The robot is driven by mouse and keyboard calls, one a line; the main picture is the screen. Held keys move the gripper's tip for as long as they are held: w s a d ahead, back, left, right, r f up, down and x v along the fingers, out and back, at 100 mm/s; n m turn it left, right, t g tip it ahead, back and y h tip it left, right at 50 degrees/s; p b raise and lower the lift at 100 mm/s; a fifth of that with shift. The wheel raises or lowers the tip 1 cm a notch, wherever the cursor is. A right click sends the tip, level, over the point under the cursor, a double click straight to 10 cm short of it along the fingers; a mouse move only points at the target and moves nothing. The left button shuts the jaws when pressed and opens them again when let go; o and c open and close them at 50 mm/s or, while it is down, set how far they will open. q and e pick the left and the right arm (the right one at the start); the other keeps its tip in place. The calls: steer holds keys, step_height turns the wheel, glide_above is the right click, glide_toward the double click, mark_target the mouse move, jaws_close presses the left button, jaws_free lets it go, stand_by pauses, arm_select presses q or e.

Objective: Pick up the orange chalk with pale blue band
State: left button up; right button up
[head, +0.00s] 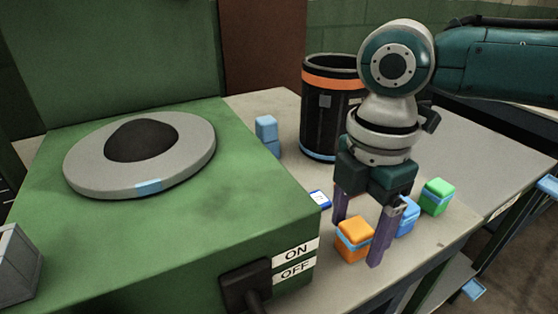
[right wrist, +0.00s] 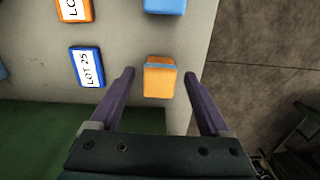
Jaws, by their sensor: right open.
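The orange chalk (head: 354,245), a block with a pale blue band, stands on the light tabletop beside the green machine. It also shows in the right wrist view (right wrist: 159,82), in line with the gap between my fingers. My right gripper (head: 357,240) points down over it with its purple fingers apart. In the right wrist view my right gripper (right wrist: 159,74) has one finger on each side of the chalk, with gaps visible on both sides. I cannot tell how far the tips are above the table. My left gripper is out of view.
Close behind are a blue block (head: 407,216) and a green block (head: 436,196); another blue block (head: 266,130) stands farther back. A black bin (head: 315,110) with an orange band stands behind my gripper. The green machine (head: 250,190) borders the left.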

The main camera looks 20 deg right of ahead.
steer(key=shift+f, duration=0.1)
steer(key=shift+c, duration=0.2)
jaws_close()
stand_by(0.4)
